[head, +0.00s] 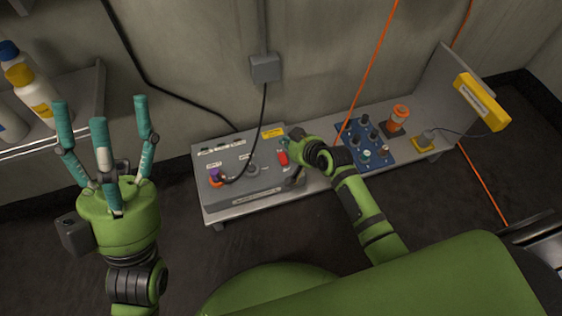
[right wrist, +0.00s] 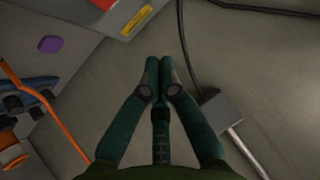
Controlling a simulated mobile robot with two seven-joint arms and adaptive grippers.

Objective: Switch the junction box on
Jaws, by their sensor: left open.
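The junction box (head: 240,187), a grey box with labels, sits on the left part of the low bench in the head view. Its red switch (head: 283,158) is near its right edge; a red part also shows at the top of the right wrist view (right wrist: 103,3). I cannot tell the switch's position. My right gripper (head: 289,142) is by the box's back right corner, close to the switch. Its fingers meet in the right wrist view (right wrist: 160,62) with nothing seen between them. My left gripper (head: 101,113) is raised at the left, open and empty.
A plug (head: 215,177) with a black cable is on the box's left side. A grey wall box (head: 265,68) is behind. A blue panel with knobs (head: 367,142) and an orange cylinder (head: 398,117) stand to the right. An orange cable (head: 368,72) hangs nearby. Bottles (head: 30,84) are on the left shelf.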

